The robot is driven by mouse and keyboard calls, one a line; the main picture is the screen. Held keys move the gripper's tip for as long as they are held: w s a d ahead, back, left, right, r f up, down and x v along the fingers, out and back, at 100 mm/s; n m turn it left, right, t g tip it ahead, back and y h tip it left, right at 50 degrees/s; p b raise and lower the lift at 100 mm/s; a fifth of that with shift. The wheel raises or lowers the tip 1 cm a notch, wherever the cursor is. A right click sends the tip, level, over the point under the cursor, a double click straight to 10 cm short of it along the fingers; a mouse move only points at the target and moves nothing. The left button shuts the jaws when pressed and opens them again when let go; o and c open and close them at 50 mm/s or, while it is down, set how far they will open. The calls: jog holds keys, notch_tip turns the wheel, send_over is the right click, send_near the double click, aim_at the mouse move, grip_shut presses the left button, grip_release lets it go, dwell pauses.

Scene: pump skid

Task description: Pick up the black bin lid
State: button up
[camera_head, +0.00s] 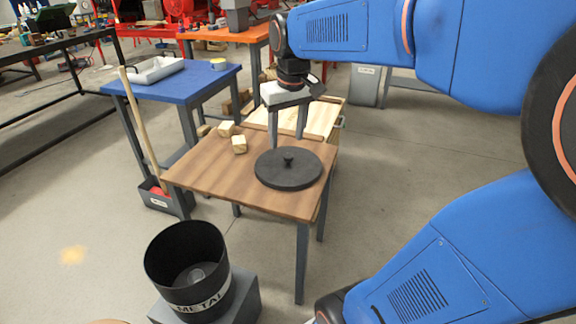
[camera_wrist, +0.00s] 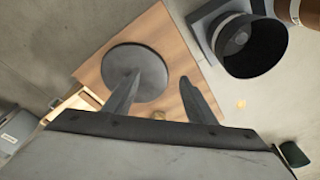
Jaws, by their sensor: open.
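The black bin lid (camera_head: 288,169) is a round dark disc with a small knob on top. It lies flat on a small wooden table (camera_head: 205,172), near the table's right side. In the wrist view the lid (camera_wrist: 139,62) is partly covered by one of my fingers. My gripper (camera_head: 289,141) is open and empty, fingers pointing down, above and behind the lid in the head view. Its fingertips also show in the wrist view (camera_wrist: 170,75), with the lid off to the left. The lid's knob is hidden or too unclear there.
A black bin (camera_head: 188,262) labelled METAL stands open on a grey block in front of the table.

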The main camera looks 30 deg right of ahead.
jog(key=w+d+g, duration=0.2)
jog(key=w+d, duration=0.7)
jog(key=w, duration=0.4)
send_over(288, 156)
jog(key=shift+m, duration=0.3)
jog(key=f, duration=1.2)
jog(key=shift+s+d, duration=0.15)
jog(key=shift+d, duration=0.15)
jog(key=shift+w+a+f, duration=0.1)
jog(key=shift+w+f, duration=0.05)
jog(key=shift+f, duration=1.2)
jog(key=shift+w+a+f, duration=0.1)
jog(key=shift+f, duration=1.2)
jog(key=shift+c, duration=0.6)
grip_shut()
jog(key=shift+r, duration=0.1)
